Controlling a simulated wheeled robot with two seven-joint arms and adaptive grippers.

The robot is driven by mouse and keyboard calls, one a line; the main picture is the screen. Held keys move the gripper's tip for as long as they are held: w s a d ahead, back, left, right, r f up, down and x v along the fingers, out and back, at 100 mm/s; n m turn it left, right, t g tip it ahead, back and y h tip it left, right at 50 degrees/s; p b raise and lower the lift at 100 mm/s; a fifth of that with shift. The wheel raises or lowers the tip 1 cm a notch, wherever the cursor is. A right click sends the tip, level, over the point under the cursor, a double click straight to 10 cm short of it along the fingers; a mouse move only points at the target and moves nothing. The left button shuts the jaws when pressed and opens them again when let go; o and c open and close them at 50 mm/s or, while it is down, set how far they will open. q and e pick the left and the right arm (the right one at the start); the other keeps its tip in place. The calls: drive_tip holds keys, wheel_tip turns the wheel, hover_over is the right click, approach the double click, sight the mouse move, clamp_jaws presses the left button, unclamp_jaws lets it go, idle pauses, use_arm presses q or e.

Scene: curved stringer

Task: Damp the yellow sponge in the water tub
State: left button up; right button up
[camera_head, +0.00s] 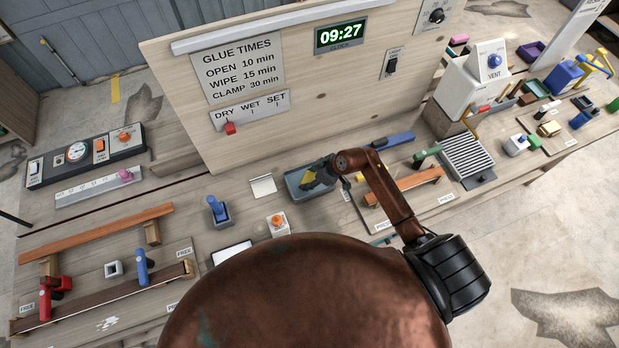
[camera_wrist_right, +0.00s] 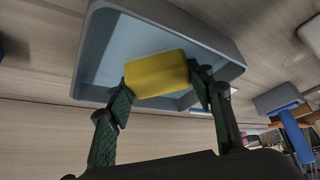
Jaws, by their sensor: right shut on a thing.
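The yellow sponge (camera_wrist_right: 157,75) is held between the two fingers of my right gripper (camera_wrist_right: 160,82) in the right wrist view. The grey water tub (camera_wrist_right: 215,43) with a light blue inside lies right behind the sponge in that view. In the head view the right gripper (camera_head: 318,171) is over the tub (camera_head: 293,187), and the sponge (camera_head: 308,177) shows as a small yellow patch at its tips. I cannot tell whether the sponge touches the water. My left gripper is not in view.
An upright board with a clock (camera_head: 341,36) and a glue times sign (camera_head: 238,68) stands behind the tub. A white card (camera_head: 263,186) lies left of the tub, and a blue-handled tool (camera_head: 392,141) lies to its right.

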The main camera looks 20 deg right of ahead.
sight(309, 178)
drive_tip(key=shift+f, duration=0.4)
drive_tip(key=shift+s+f+p, duration=0.15)
drive_tip(key=shift+f+p, duration=0.05)
drive_tip(key=shift+p, duration=0.2)
idle(2.4)
wheel_tip(309, 178, up, 7)
drive_tip(key=p, duration=0.8)
drive_tip(key=shift+r+p, duration=0.2)
drive_tip(key=shift+p, duration=0.2)
idle(0.5)
